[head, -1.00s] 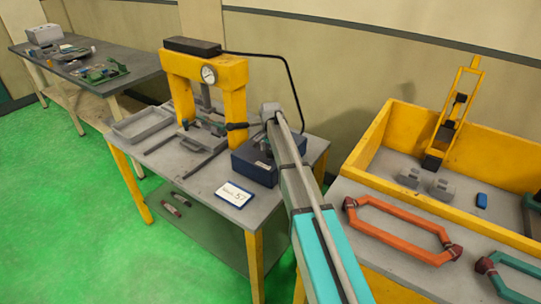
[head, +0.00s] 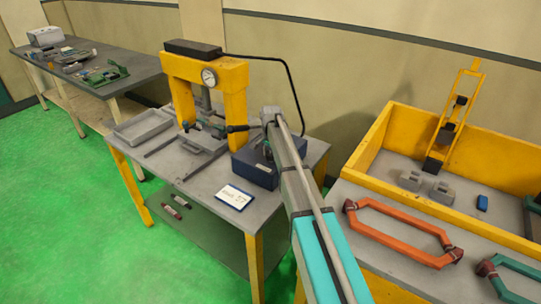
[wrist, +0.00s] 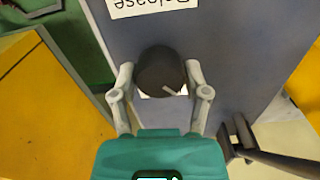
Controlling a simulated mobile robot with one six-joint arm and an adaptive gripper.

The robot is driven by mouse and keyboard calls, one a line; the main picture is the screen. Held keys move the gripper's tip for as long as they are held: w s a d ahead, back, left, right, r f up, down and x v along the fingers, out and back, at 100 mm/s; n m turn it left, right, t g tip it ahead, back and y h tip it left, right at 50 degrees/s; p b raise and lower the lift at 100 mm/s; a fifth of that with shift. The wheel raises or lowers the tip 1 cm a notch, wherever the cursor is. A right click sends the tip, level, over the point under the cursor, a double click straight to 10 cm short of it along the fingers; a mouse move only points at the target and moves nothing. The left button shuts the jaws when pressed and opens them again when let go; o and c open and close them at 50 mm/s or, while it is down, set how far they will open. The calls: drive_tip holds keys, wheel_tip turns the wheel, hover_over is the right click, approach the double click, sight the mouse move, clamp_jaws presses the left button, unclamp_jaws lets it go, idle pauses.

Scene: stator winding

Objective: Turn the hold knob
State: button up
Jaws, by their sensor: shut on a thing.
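The dark round knob (wrist: 157,66) is in the wrist view, on a blue-grey panel (wrist: 235,45). A pale line shows on the knob's face. A white label (wrist: 150,7) above it reads "Release", upside down in this view. My gripper (wrist: 160,74) is shut on the knob, one grey finger on each side. In the head view my arm reaches to the blue control box (head: 246,170) on the press table; the knob and fingertips are hidden there by the arm.
The yellow press (head: 236,95) with a gauge stands left of the box. A white card (head: 235,196) lies on the table (head: 190,185) in front. A yellow-walled bin (head: 365,150) and an orange coil (head: 400,232) are to the right. A dark cable hangs behind.

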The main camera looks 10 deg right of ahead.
drive_tip(key=shift+n, duration=0.4)
drive_tip(key=n, duration=0.9)
drive_tip(key=shift+n, duration=0.4)
drive_tip(key=n, duration=0.3)
drive_tip(key=shift+n, duration=0.3)
drive_tip(key=n, duration=0.3)
drive_tip(key=shift+n, duration=0.3)
drive_tip(key=n, duration=0.3)
drive_tip(key=shift+n, duration=0.3)
drive_tip(key=n, duration=0.6)
drive_tip(key=shift+n, duration=0.3)
